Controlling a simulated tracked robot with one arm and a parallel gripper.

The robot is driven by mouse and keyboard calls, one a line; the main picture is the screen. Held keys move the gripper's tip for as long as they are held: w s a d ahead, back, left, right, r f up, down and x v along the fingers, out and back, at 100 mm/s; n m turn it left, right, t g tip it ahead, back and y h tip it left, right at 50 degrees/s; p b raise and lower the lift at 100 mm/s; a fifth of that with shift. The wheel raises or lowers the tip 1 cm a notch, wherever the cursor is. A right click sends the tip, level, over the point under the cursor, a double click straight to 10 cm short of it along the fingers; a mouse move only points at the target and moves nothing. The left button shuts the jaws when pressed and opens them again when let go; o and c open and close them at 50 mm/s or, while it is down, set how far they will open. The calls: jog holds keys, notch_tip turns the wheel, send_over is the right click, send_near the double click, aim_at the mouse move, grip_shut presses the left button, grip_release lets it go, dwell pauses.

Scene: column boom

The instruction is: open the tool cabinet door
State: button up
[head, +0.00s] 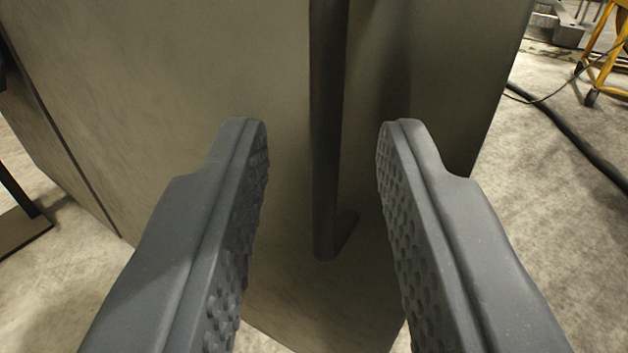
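The tool cabinet door (190,75) is a flat grey-brown panel filling the middle of the head view. A dark vertical bar handle (326,130) stands off it, with its lower end bent back to the panel; its top runs out of the picture. My gripper (320,125) is open, one finger on each side of the handle in the picture. Gaps show between the handle and both fingers. I cannot tell whether the fingertips reach as deep as the bar. The door appears shut against the cabinet.
A yellow wheeled frame (603,65) stands on the concrete floor at the upper right. A dark hose (575,138) runs along the floor there. A dark flat base with a post (22,228) is at the left edge. Bare floor (545,200) shows right of the cabinet.

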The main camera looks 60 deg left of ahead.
jog(key=v, duration=0.8)
jog(key=shift+s+d, duration=0.2)
